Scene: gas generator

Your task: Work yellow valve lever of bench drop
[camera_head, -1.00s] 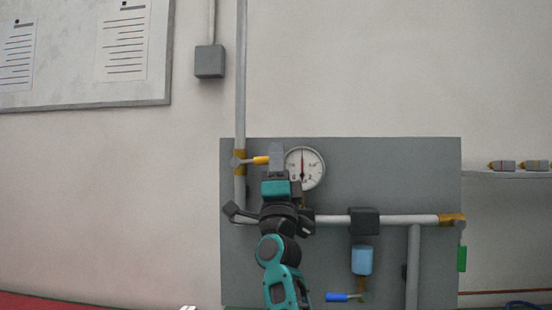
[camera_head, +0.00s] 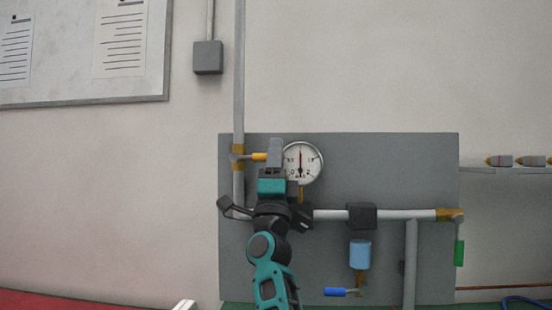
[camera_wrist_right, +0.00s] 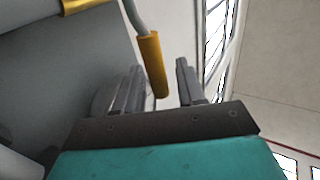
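The yellow valve lever (camera_head: 259,157) sticks out level to the right from the brass valve (camera_head: 238,157) on the vertical pipe, at the panel's upper left. My right gripper (camera_head: 275,152) is at the lever's right end. In the right wrist view the yellow lever (camera_wrist_right: 152,65) reaches in between the two grey fingers of my right gripper (camera_wrist_right: 161,68). Gaps show on both sides of the lever, so the fingers look open. Whether either finger touches it is hard to tell. My left gripper is not in view.
A pressure gauge (camera_head: 302,162) sits just right of the gripper on the grey panel (camera_head: 400,170). Farther right are a level pipe (camera_head: 400,215), a blue cup-like part (camera_head: 360,254), a blue lever (camera_head: 335,292) and a green lever (camera_head: 460,253). A shelf (camera_head: 510,170) holds several small fittings.

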